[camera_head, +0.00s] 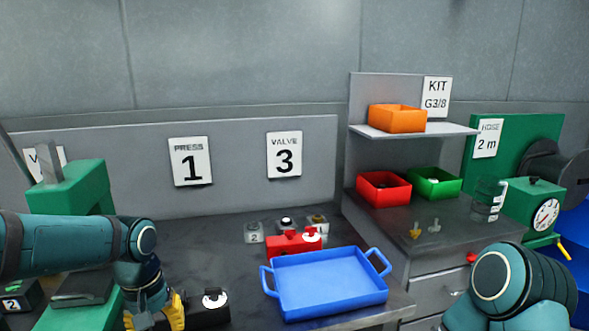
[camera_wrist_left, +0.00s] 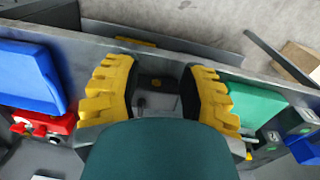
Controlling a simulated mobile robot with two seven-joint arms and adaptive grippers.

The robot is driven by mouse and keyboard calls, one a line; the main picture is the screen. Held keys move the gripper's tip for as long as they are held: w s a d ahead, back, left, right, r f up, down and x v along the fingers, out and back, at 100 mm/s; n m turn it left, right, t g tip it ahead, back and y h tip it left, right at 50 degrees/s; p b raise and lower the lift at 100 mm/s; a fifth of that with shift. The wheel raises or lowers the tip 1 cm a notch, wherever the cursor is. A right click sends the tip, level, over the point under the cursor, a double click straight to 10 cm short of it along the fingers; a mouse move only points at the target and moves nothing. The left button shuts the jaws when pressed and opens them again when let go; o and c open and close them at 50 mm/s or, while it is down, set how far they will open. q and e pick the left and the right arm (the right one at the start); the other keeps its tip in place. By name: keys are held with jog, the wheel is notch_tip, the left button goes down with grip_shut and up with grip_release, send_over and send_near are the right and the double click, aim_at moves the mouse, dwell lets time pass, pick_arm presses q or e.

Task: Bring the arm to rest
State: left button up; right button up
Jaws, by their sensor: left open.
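My left gripper (camera_head: 160,312) hangs low at the front of the bench, between the green press and the blue tray. Its yellow fingers also show in the left wrist view (camera_wrist_left: 160,88), spread apart with no object gripped between them. A dark box with a white-and-black top (camera_head: 211,301) stands just right of the gripper in the head view; I cannot tell whether they touch. My right arm (camera_head: 520,288) shows at the lower right, but its gripper is out of view.
The green press (camera_head: 90,188) stands left, partly behind my left arm. A blue tray (camera_head: 330,284) lies at the bench front, with a red valve block (camera_head: 290,246) behind it. Red (camera_head: 383,189), green (camera_head: 434,184) and orange (camera_head: 397,118) bins stand at right.

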pick_arm(q)
jog(key=w+d+f+m+h, duration=0.1)
jog(key=w+d+f, duration=0.25)
jog(key=f, duration=0.55)
jog(key=s+d+f, duration=0.4)
jog(key=f, duration=0.3)
jog(key=s+d+f+t+h, duration=0.1)
jog(key=s+d+f, duration=0.2)
jog(key=f, duration=0.5)
jog(key=s+d+f+h, duration=0.1)
jog(key=s+d+f, duration=0.3)
jog(key=s+f, duration=0.2)
jog(key=shift+d+f+m, duration=0.3)
jog(key=shift+f+m, duration=0.1)
jog(key=shift+f, duration=0.25)
pick_arm(e)
jog(key=shift+w+f, duration=0.25)
jog(key=shift+w, duration=0.35)
pick_arm(q)
jog(key=shift+o, duration=0.2)
jog(key=shift+c, duration=0.2)
